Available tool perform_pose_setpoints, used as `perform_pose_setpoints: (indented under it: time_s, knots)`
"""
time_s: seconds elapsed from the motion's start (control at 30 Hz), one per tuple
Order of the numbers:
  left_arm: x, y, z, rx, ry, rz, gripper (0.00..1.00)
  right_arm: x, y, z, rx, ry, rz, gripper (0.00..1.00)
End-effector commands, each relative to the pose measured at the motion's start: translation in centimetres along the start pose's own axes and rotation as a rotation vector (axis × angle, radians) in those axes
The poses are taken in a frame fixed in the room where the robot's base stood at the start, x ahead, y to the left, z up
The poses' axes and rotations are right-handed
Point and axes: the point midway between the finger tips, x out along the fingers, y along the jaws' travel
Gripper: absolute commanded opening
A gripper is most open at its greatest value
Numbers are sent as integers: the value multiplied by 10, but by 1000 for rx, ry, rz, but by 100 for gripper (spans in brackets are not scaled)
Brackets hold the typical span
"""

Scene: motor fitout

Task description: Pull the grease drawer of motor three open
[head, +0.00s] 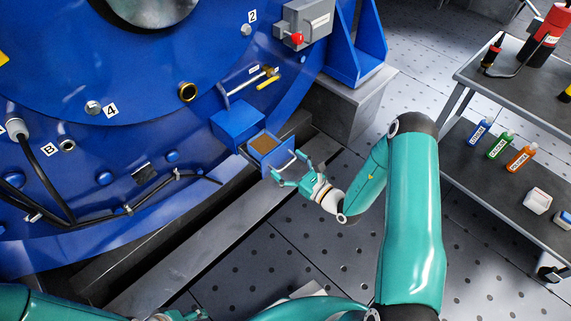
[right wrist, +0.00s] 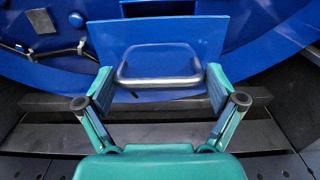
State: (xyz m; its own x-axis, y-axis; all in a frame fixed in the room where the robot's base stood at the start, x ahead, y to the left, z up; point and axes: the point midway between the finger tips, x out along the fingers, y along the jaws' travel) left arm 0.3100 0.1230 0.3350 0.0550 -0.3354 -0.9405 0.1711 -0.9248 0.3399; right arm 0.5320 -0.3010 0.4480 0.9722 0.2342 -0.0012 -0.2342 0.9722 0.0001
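The grease drawer (head: 264,146) is a small blue tray with brown contents. It stands out from its blue housing (head: 238,121) low on the motor. Its front panel (right wrist: 212,35) and grey bar handle (right wrist: 160,80) face my right gripper in the right wrist view. My right gripper (head: 283,168) is at the drawer front. In the right wrist view its fingers (right wrist: 160,78) are spread wide, one at each end of the handle, with narrow gaps between. A small part of my left gripper (head: 190,315) shows at the bottom edge; its fingers are not clear.
The big blue motor (head: 150,85) fills the left, with cables and numbered fittings. A grey box with a red knob (head: 296,39) sits above. A cart (head: 475,165) with bottles stands at the right. Perforated floor (head: 240,255) lies open in front of the drawer.

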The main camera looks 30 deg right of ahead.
Motion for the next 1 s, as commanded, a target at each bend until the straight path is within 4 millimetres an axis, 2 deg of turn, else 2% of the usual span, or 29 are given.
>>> perform_pose_setpoints:
  time_s: [0.33,0.47,0.67,1.0]
  knots:
    - [0,0,0,0,0,0,60,0,0,0,-1,0,-1,100]
    - [0,0,0,0,0,0,60,-6,-1,0,0,1,-1,100]
    - [0,0,0,0,0,0,60,-34,-1,-1,2,3,-4,100]
    - [0,0,0,0,0,0,60,-100,-1,-1,2,2,-5,100]
